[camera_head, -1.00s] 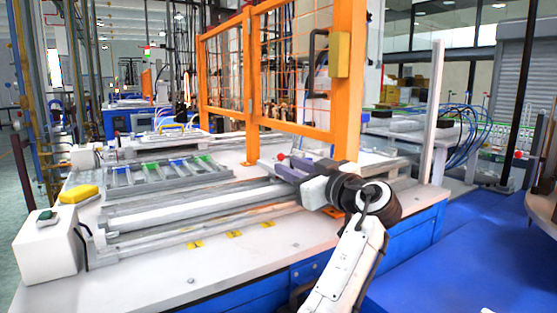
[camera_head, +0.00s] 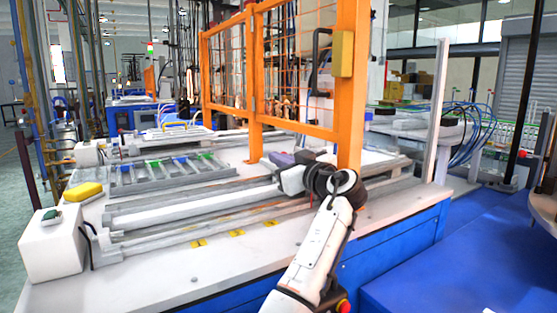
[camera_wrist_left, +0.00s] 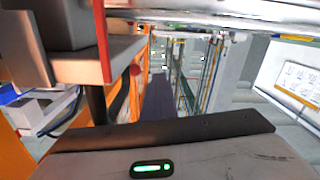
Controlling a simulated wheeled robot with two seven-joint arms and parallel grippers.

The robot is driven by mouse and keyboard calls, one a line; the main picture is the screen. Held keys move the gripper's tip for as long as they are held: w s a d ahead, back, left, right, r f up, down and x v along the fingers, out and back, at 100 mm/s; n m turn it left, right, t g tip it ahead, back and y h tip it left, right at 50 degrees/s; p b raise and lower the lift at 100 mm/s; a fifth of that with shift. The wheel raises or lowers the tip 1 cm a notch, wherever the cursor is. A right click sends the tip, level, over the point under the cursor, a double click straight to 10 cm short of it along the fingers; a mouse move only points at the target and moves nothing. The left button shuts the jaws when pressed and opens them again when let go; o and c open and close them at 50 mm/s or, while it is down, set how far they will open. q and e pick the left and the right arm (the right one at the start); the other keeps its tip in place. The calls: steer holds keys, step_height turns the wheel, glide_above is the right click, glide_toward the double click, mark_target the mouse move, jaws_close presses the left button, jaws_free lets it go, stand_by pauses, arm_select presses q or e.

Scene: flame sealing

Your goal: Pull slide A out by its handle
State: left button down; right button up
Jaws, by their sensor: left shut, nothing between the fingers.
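A long grey-white slide rail assembly (camera_head: 190,208) lies along the front of the table. I cannot tell which part of it is slide A. My left gripper (camera_head: 280,158) is over the back right end of the rails, by the foot of the orange frame. Its purple-grey fingers are together with nothing between them. In the left wrist view the shut fingers (camera_wrist_left: 159,98) point away from the camera, and a small red knob (camera_wrist_left: 136,69) shows left of them, apart. My right gripper is not in view.
An orange mesh guard frame (camera_head: 351,100) stands just behind the gripper. A grey rack (camera_head: 165,172) with blue and green pieces lies behind the rails. A white box (camera_head: 50,255) and a yellow block (camera_head: 84,190) are at the left. The table's front strip is clear.

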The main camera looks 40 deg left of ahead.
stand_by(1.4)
arm_select(q)
steer(key=c, duration=1.8)
jaws_free()
steer(key=shift+c, duration=0.2)
steer(key=shift+d, duration=0.15)
steer(key=b+v, duration=0.1)
steer(key=v, duration=0.9)
steer(key=shift+s, duration=0.1)
